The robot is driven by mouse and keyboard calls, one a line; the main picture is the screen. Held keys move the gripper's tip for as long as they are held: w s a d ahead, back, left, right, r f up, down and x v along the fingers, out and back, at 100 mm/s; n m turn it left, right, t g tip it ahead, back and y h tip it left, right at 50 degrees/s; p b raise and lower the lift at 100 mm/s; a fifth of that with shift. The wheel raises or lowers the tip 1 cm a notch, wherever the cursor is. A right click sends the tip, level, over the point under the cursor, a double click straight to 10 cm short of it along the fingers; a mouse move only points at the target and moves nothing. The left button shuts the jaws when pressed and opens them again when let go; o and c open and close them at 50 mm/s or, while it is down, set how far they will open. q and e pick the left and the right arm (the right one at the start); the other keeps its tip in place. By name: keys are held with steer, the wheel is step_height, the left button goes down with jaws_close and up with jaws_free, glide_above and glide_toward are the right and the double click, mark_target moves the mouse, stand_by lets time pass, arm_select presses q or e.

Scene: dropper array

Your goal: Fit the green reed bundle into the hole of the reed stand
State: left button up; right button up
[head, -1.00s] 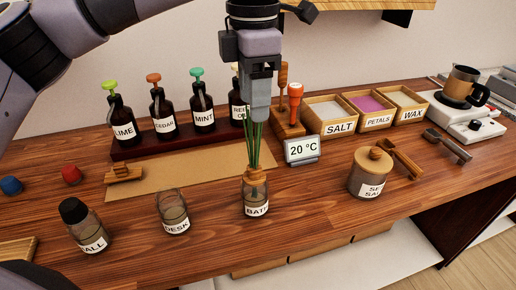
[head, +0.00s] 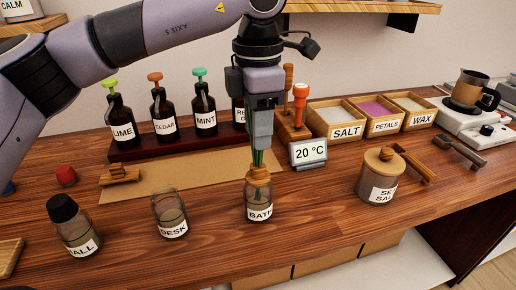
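The green reed bundle (head: 257,158) shows as a short stretch of green stems just below my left gripper (head: 262,140). The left gripper points down and appears shut on the bundle; most of the reeds are hidden by its fingers. Directly beneath stands a small glass bottle labelled BATH (head: 259,203), upright, with a wooden collar (head: 258,175) at its neck; this looks like the reed stand. The reeds' lower ends reach the collar, and how deep they go cannot be seen. My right gripper is not in view.
Glass jars labelled DESK (head: 170,215) and HALL (head: 76,233) stand left of BATH. Pump bottles (head: 162,115) line a rack behind. Bare table lies in front of BATH.

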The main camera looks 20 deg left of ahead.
arm_select(q)
steer(key=shift+c, duration=1.1)
steer(key=shift+r+p, duration=2.8)
steer(key=shift+r, duration=0.7)
steer(key=shift+r+p, duration=0.3)
steer(key=shift+r, duration=0.75)
steer(key=shift+s+f, duration=0.1)
